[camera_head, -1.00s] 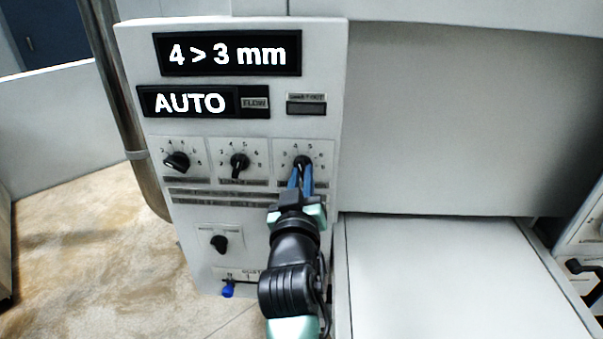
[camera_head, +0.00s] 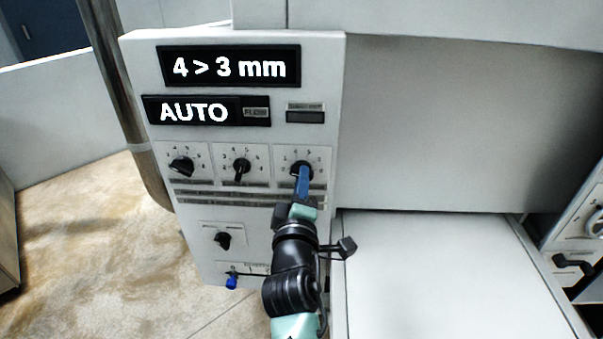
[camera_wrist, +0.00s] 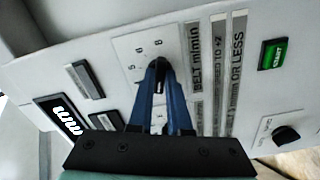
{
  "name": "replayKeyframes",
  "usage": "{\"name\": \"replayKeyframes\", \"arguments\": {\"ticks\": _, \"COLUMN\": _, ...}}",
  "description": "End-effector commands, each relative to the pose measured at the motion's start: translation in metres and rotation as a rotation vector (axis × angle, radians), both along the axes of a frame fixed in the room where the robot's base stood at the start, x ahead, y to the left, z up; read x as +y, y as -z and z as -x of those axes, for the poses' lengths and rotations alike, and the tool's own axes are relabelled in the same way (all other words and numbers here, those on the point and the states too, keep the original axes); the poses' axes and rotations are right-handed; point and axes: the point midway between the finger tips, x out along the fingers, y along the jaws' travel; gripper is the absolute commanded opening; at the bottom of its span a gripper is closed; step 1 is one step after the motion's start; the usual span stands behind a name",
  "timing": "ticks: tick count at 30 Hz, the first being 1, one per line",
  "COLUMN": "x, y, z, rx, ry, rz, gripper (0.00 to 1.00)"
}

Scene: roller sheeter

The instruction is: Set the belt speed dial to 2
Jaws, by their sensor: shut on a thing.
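The belt speed dial (camera_head: 301,167) is a black knob, the rightmost of three in a row on the grey control panel (camera_head: 262,225). In the wrist view the label beside it reads "BELT m/min". My gripper (camera_head: 303,178) has its blue fingers shut on this knob. In the wrist view the fingers (camera_wrist: 159,66) close on both sides of the knob and hide most of it. Some scale numbers show around it, but I cannot read where the pointer stands.
Two similar dials, a middle one (camera_head: 241,167) and a left one (camera_head: 182,166), sit close by. The display (camera_head: 230,67) reads "4 > 3 mm", and another (camera_head: 190,111) reads "AUTO". A green START button (camera_wrist: 273,55) shows in the wrist view. A flat white table (camera_head: 435,270) lies right of my arm.

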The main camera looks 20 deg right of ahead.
Motion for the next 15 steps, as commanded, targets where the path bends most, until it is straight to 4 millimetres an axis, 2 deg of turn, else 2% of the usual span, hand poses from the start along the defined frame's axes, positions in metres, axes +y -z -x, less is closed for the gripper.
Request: {"name": "replayKeyframes", "arguments": {"ticks": 15, "x": -0.0004, "y": -0.0013, "z": 0.0004, "rx": 0.170, "ry": 0.000, "rz": 0.357, "gripper": 0.00}}
